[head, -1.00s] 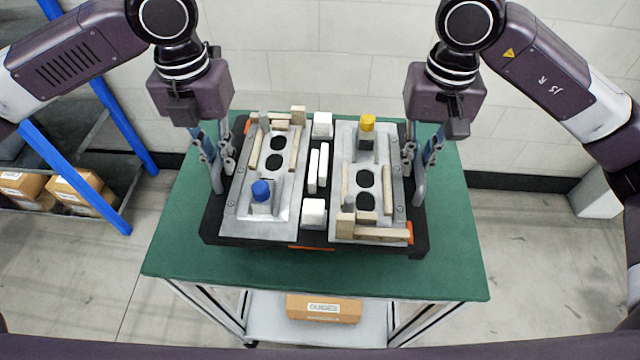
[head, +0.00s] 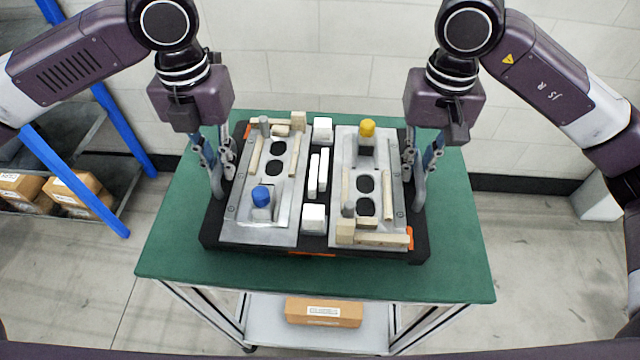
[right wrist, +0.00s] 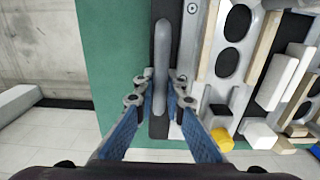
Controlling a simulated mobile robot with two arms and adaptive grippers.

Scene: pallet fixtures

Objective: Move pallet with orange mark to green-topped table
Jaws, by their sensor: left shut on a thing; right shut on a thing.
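The black pallet (head: 380,255) carries orange marks on its front edge and corners. It appears level over the middle of the green-topped table (head: 185,265); whether it touches the top or hovers just above it I cannot tell. My left gripper (head: 219,165) is shut on the pallet's left grey handle (head: 217,182). My right gripper (head: 413,165) is shut on the right grey handle (head: 419,192). The right wrist view shows my right gripper's fingers (right wrist: 160,85) on both sides of that handle (right wrist: 161,50).
Two grey fixture plates with wooden strips, a blue-topped peg (head: 261,195) and a yellow-topped peg (head: 367,128) sit on the pallet, with white blocks between. A cardboard box (head: 323,312) lies on the table's lower shelf. A blue-framed rack (head: 75,180) stands left. A wall is behind.

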